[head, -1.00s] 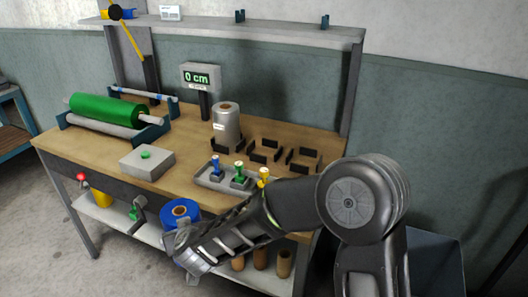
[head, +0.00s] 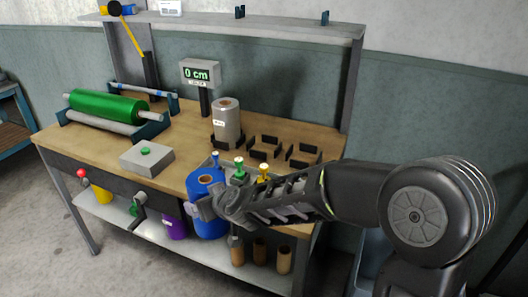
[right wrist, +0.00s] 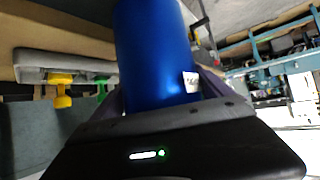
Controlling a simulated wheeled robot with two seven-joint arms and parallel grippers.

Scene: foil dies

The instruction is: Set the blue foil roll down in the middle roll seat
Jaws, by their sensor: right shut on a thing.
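The blue foil roll (head: 207,190) is upright in front of the bench's front edge, its top a little above the benchtop. My right gripper (head: 212,206) is shut on it; in the right wrist view the blue roll (right wrist: 155,55) stands between the fingers. The roll seats are dark brackets on the benchtop: the middle seat (head: 264,150) is empty, and the right seat (head: 302,155) is empty too. The left seat holds a silver roll (head: 227,122). My left gripper is not in view.
A grey tray with blue, green (head: 239,172) and yellow (head: 264,172) handled dies lies between the blue roll and the seats. A grey box with a green button (head: 146,158) is to the left. A green roll (head: 108,106) lies at the back left. A display (head: 199,74) reads 0 cm.

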